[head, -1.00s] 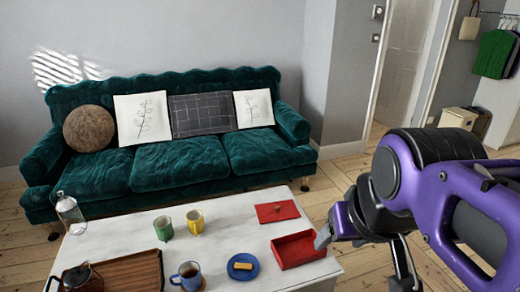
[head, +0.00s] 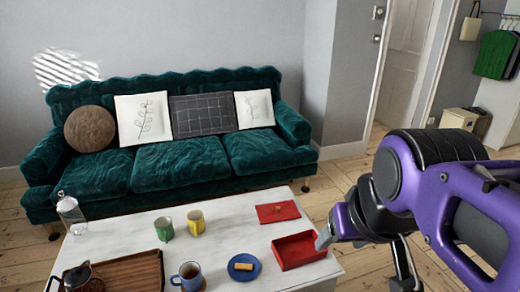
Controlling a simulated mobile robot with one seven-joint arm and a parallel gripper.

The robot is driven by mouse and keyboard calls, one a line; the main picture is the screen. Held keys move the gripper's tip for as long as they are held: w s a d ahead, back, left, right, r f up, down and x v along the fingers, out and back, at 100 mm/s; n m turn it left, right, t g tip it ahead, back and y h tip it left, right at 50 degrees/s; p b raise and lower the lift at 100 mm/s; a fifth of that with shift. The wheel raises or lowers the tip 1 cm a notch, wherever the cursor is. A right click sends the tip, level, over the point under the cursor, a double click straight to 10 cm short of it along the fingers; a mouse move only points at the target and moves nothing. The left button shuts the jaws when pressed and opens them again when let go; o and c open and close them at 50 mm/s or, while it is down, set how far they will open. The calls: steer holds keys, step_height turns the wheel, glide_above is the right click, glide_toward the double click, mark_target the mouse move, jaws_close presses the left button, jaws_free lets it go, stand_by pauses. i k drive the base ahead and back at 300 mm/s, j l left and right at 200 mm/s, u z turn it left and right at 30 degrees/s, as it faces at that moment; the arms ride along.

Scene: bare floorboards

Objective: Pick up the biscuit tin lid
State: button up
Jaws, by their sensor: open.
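The biscuit tin lid (head: 278,212) is a flat red panel with a small dark spot near its middle. It lies on the white table near the far right edge. The open red tin (head: 299,251) stands just in front of it, apart from it. My gripper (head: 362,260) is open, at the table's right edge, to the right of the tin and nearer to me than the lid. Its left grey finger overlaps the tin's right end in the picture; I cannot tell whether they touch. My purple arm hides the area to the right.
The white table (head: 232,218) also holds a blue plate (head: 244,274) with a yellow item, a blue mug (head: 189,275), green (head: 164,229) and yellow (head: 195,221) cups, a wooden tray (head: 137,271) with a teapot, and a glass bottle (head: 70,211). A green sofa (head: 165,165) stands behind.

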mark_target(287, 210)
steer(key=i+l+z, duration=0.25)
steer(key=l, duration=0.15)
steer(key=l+z, duration=0.3)
steer(key=i+l+z, duration=0.25)
steer(key=l, duration=0.15)
steer(key=i+l+z, duration=0.25)
steer(key=z, duration=0.15)
steer(key=i+l+z, duration=0.3)
steer(key=z, duration=0.15)
steer(key=i+l+z, duration=0.1)
steer(key=i+l, duration=0.15)
steer(key=i, duration=0.2)
steer(key=i+l+z, duration=0.1)
steer(key=i, duration=0.4)
steer(key=i+u, duration=0.2)
steer(key=u, duration=0.2)
steer(key=i+u, duration=0.2)
steer(key=u, duration=0.15)
steer(key=i+l+u, duration=0.1)
steer(key=u, duration=0.3)
steer(key=i+j+u, duration=0.1)
steer(key=i+u, duration=0.45)
steer(key=u, duration=0.15)
steer(key=i+u, duration=1.2)
steer(key=k+l, duration=0.05)
